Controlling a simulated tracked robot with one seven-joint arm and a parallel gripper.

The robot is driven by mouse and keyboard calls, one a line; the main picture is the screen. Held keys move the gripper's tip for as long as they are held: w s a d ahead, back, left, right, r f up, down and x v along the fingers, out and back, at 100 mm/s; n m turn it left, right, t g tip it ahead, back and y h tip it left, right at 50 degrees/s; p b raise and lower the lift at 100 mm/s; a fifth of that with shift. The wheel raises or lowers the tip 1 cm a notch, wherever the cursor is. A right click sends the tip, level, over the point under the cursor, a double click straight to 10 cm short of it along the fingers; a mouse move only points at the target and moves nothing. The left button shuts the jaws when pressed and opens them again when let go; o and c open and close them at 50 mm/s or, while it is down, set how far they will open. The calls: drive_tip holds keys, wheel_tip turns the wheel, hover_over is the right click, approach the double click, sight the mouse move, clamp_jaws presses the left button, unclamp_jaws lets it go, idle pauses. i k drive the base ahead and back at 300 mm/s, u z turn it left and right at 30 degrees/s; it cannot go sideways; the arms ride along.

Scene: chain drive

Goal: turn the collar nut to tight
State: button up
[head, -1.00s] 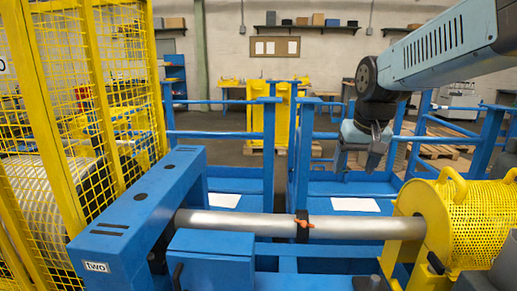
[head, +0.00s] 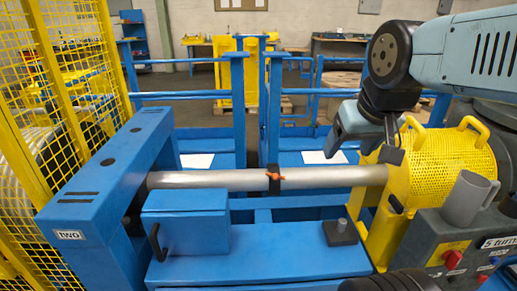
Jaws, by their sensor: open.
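A black collar (head: 273,178) sits around the grey horizontal shaft (head: 215,180). My gripper (head: 366,143) hangs from the arm at the upper right, above the right end of the shaft and beside the yellow mesh guard. Its jaws are open, with nothing seen between them. It is well to the right of the collar and apart from it.
The yellow mesh guard (head: 445,165) stands right of the shaft. A blue frame marked TWO (head: 92,195) holds the left end. A blue box (head: 185,250) and a small dark block with a peg (head: 340,231) are in front. A grey panel (head: 447,240) with red knobs is lower right.

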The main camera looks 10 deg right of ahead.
sight(275, 177)
drive_tip(key=u, duration=0.2)
drive_tip(key=k, duration=1.45)
drive_tip(key=z, duration=0.8)
drive_tip(key=i, duration=1)
